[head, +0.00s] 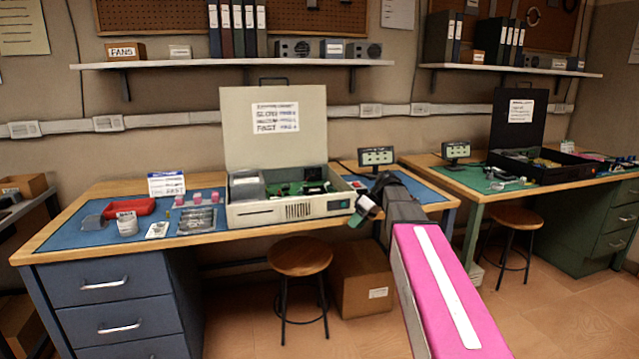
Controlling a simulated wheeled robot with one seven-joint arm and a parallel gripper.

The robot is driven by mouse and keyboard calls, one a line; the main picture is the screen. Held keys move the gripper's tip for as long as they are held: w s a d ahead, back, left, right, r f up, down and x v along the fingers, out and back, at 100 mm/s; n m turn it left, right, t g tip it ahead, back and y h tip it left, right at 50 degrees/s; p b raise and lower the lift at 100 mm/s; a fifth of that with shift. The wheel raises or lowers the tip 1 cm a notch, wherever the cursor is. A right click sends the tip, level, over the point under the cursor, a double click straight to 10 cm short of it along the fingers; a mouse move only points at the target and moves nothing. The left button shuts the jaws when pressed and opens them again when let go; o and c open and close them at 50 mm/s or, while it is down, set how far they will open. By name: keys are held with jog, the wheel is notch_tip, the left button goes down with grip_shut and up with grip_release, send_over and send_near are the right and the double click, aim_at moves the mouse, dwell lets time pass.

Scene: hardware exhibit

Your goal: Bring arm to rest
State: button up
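My arm, with a pink and white link, reaches up from the bottom right toward the near workbench (100,252). My gripper (362,211) is at its far end, just right of the open beige computer case (262,214) and near the bench's front edge. The gripper is small and partly turned away, so its finger opening cannot be made out. I see no object clearly held in it. The case's lid stands upright with a label, and green boards show inside.
A red tray (130,207), a white cup (127,224) and a metal tray (197,221) lie on the blue mat. A wooden stool (300,256) and a cardboard box (362,278) stand below. A second bench with an open black case (540,165) is at right.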

jog(key=s+d+f+m+h, duration=0.2)
jog(key=s+f+m, duration=0.1)
jog(key=s+f, duration=0.3)
jog(key=s+d+f+m+t+h, duration=0.1)
jog(key=s+d+f+m+h, duration=0.1)
jog(key=s+f, duration=0.4)
jog(key=s+d+f+m+h, duration=0.2)
jog(key=s+f+m, duration=0.3)
jog(key=f, duration=0.6)
jog(key=shift+s+f+h, duration=0.4)
jog(key=shift+s+h, duration=0.1)
jog(key=shift+h, duration=0.2)
jog(key=shift+d, duration=0.1)
